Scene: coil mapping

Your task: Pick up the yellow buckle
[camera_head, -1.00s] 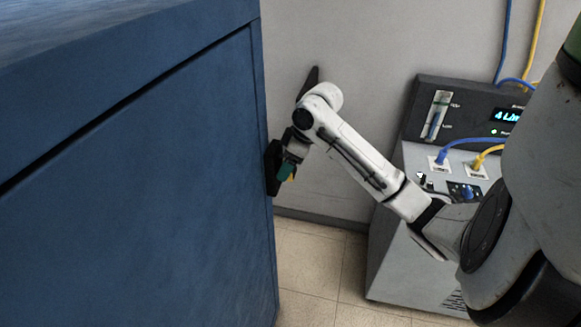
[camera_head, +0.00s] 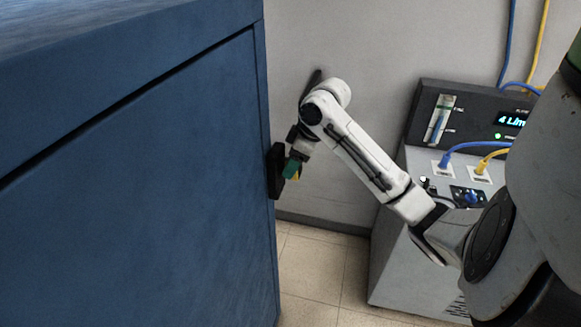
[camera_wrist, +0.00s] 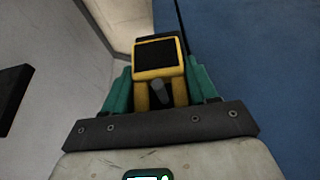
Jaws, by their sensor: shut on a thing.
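The yellow buckle (camera_wrist: 160,72) has a dark face and sits between the two green fingers of my gripper (camera_wrist: 160,95) in the wrist view. My gripper is shut on it. A black block (camera_head: 276,170) on the cabinet's edge is just left of the fingers. Whether the buckle touches this block cannot be told.
The large blue cabinet (camera_head: 150,190) fills the left. A grey console (camera_head: 420,265) with blue and yellow cables, a display and knobs stands at the right. Tiled floor (camera_head: 315,265) and a pale wall (camera_head: 385,60) lie between them.

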